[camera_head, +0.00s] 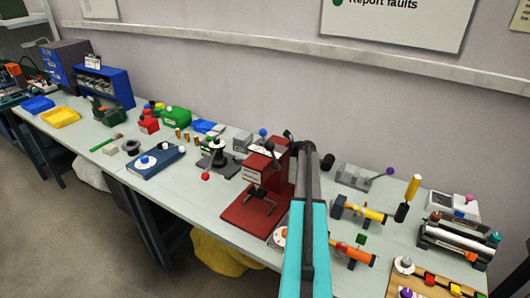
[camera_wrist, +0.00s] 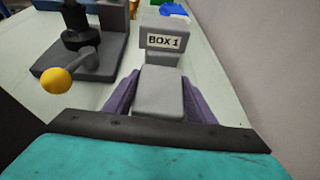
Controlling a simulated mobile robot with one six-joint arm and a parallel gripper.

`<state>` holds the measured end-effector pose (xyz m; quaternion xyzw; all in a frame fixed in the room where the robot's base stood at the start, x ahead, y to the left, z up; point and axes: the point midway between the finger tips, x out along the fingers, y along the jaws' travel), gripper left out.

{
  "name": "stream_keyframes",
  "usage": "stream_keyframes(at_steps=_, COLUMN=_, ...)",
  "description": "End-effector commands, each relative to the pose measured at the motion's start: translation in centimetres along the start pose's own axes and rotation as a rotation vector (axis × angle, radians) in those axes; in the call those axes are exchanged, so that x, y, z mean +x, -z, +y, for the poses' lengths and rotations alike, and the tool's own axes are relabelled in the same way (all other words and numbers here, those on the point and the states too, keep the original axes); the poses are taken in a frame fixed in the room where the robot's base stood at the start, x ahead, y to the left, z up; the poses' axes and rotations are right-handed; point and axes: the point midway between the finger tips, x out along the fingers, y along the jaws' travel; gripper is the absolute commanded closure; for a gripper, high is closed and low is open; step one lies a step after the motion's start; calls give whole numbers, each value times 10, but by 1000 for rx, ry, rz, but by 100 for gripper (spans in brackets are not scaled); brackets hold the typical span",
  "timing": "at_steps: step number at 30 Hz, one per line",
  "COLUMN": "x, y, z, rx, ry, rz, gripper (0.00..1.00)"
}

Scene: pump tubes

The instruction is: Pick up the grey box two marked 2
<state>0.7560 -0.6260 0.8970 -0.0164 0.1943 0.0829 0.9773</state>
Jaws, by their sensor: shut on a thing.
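A plain grey box (camera_wrist: 160,92) sits between the two purple fingers of my gripper (camera_wrist: 159,86) in the wrist view. The fingers are shut on its left and right sides. No number shows on the faces of it that I see, so I cannot read a 2. A second grey box with a white label reading BOX 1 (camera_wrist: 165,42) is just beyond it. In the head view my cyan arm reaches over the bench toward the wall, and the gripper and held box are not clearly visible there.
A grey device with a yellow ball lever (camera_wrist: 56,81) stands left of the held box. In the head view a red press (camera_head: 267,180) stands left of my arm, and yellow-handled parts (camera_head: 362,213) lie right. The wall is close behind the bench.

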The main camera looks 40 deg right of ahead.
Motion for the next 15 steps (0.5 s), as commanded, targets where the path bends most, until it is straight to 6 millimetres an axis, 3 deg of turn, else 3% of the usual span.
stream_keyframes(at_steps=15, x=-24, y=-58, z=0, rx=-1, ry=1, rz=-2, gripper=75)
